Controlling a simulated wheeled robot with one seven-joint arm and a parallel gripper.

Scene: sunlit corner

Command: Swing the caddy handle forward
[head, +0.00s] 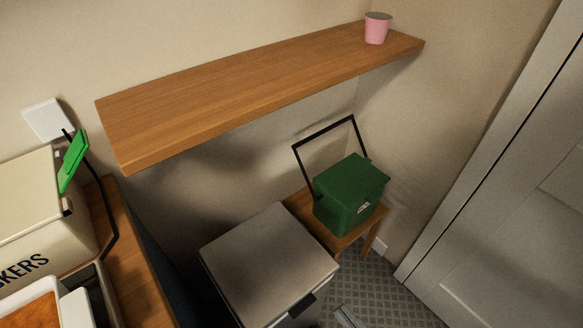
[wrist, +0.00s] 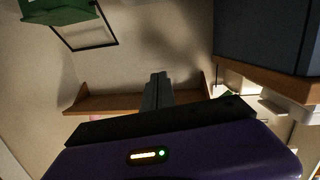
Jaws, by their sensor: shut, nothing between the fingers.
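The green caddy (head: 350,195) stands on a small wooden stool (head: 305,212) in the corner, its lid closed. Its black handle (head: 323,131) is a thin square loop, raised and leaning back toward the wall, clear of the lid. In the wrist view, which looks upside down, part of the caddy (wrist: 55,10) shows at the upper left, with the handle (wrist: 95,45) beside it. My gripper (wrist: 158,76) shows in the middle of the wrist view, fingers together and empty, apart from the handle. I cannot make it out surely in the head view.
A grey-lidded bin (head: 268,262) stands left of the stool. A wooden shelf (head: 250,85) with a pink pot (head: 376,30) hangs above. A counter with a cream box (head: 40,215) is at left, a pale door (head: 510,190) at right. Patterned floor (head: 385,295) shows between.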

